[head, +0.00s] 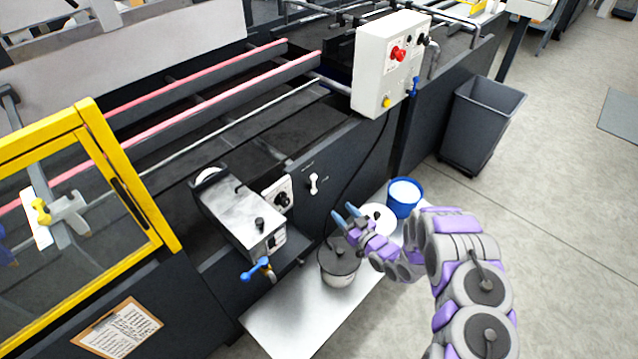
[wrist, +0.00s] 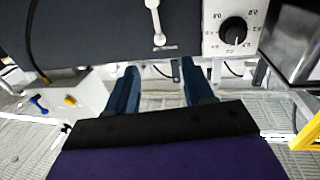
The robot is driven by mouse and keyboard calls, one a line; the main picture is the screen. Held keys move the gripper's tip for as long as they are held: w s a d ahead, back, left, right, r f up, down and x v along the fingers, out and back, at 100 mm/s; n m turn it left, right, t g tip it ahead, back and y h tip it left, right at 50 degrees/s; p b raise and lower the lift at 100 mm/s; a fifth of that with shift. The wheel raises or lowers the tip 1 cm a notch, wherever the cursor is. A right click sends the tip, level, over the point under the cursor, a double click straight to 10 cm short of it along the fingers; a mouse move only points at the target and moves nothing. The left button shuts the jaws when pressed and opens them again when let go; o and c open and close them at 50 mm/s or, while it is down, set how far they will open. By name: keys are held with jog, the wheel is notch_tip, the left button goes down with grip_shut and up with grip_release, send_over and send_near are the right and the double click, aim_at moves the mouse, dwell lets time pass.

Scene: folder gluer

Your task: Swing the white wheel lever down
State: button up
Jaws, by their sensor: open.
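A small white lever (head: 313,183) is mounted on the dark side panel of the machine, to the right of a white dial plate. It also shows at the top of the wrist view (wrist: 156,22), with a small label by its end. My gripper (head: 345,215) is below and to the right of the lever in the head view. In the wrist view my gripper's two blue fingers (wrist: 160,85) are spread apart with nothing between them. The lever lies beyond the fingertips and appears apart from them.
The dial plate (head: 277,196) sits beside the lever, near a metal glue unit (head: 240,212) with a blue valve handle (head: 257,269). A lidded pot (head: 339,262) and a blue bucket (head: 405,198) stand below on a pale bench (head: 290,325). A control box (head: 388,62) hangs above right.

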aim_at(314, 182)
jog(key=b+x, duration=0.3)
jog(key=x, duration=1.2)
jog(key=shift+w+f, duration=0.1)
jog(key=shift+w+a, duration=0.15)
jog(key=shift+w, duration=0.25)
grip_shut()
